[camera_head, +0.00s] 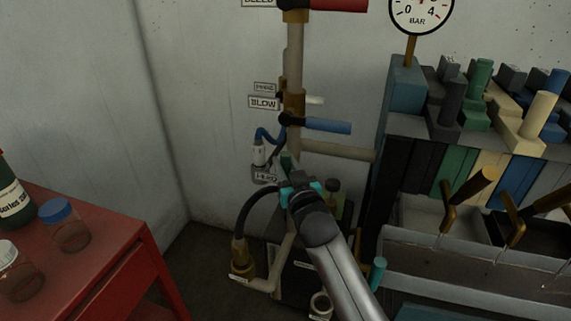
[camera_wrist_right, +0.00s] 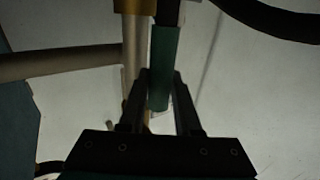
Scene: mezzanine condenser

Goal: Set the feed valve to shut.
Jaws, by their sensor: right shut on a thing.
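The feed valve seems to be the one with the green handle (camera_head: 287,160), low on the upright pipe beside a partly legible tag (camera_head: 266,176). My right gripper (camera_head: 290,178) reaches it from the front and hides most of the valve in the head view. In the right wrist view the green handle (camera_wrist_right: 163,60) runs between the two fingers of my right gripper (camera_wrist_right: 161,85), which is shut on it. The handle's exact angle to the pipe is hard to tell. My left gripper is not in view.
Above are a blue-handled valve (camera_head: 315,124) by a BLOW tag (camera_head: 263,103) and a red handle (camera_head: 338,4) by a BLEED tag. A black hose (camera_head: 246,210) curves down left. A red table (camera_head: 120,235) with jars stands left; bins and coloured blocks (camera_head: 480,170) fill the right.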

